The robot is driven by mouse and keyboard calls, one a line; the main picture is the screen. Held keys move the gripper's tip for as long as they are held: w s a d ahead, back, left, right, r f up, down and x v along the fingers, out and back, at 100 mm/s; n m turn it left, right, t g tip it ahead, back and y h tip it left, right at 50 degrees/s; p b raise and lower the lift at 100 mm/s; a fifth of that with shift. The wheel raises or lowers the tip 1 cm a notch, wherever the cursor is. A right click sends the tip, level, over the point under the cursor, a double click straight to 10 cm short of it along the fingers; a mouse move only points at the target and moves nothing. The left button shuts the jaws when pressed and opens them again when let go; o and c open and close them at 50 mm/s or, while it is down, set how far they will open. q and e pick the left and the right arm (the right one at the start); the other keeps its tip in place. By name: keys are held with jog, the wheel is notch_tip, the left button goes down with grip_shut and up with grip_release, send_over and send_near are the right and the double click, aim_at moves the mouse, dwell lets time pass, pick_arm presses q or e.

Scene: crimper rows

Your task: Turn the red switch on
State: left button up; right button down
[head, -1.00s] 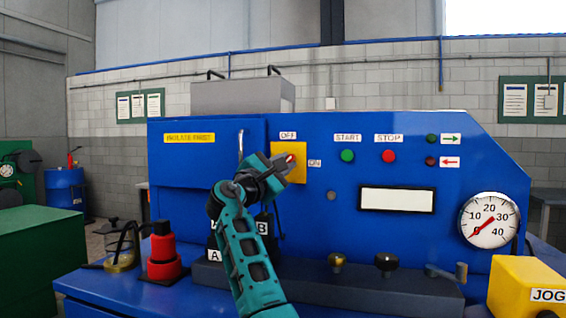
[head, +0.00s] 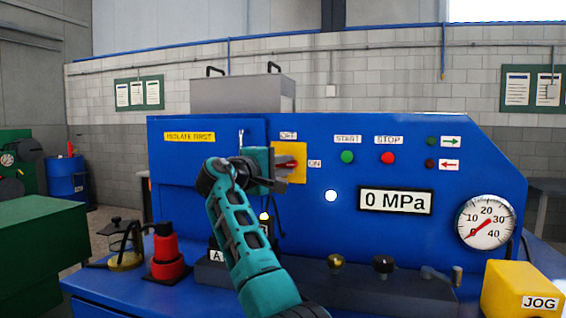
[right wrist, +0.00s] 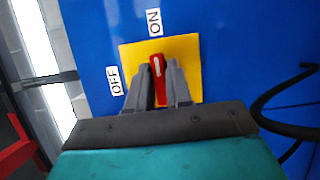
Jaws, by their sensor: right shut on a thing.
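The red switch (head: 291,164) sits on a yellow plate (head: 288,149) on the blue machine panel. Its handle lies level and points right, toward the ON label (head: 315,163); the OFF label (head: 288,135) is above. In the right wrist view the red handle (right wrist: 157,67) points at the ON label (right wrist: 154,22), with the OFF label (right wrist: 115,81) off to the left. My right gripper (head: 284,165) is shut on the handle, one finger on each side, as the right wrist view also shows (right wrist: 158,76). My left gripper is not in view.
The display (head: 395,201) reads 0 MPa and a white lamp (head: 331,196) glows. Green START (head: 347,157) and red STOP (head: 388,158) buttons are to the right. A pressure gauge (head: 486,222) and a yellow JOG box (head: 524,289) stand farther right.

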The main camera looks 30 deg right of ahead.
dwell(0.6)
jog(key=c, duration=1.1)
grip_release()
jog(key=b+v, duration=0.1)
jog(key=v, duration=1.2)
jog(key=shift+r, duration=0.1)
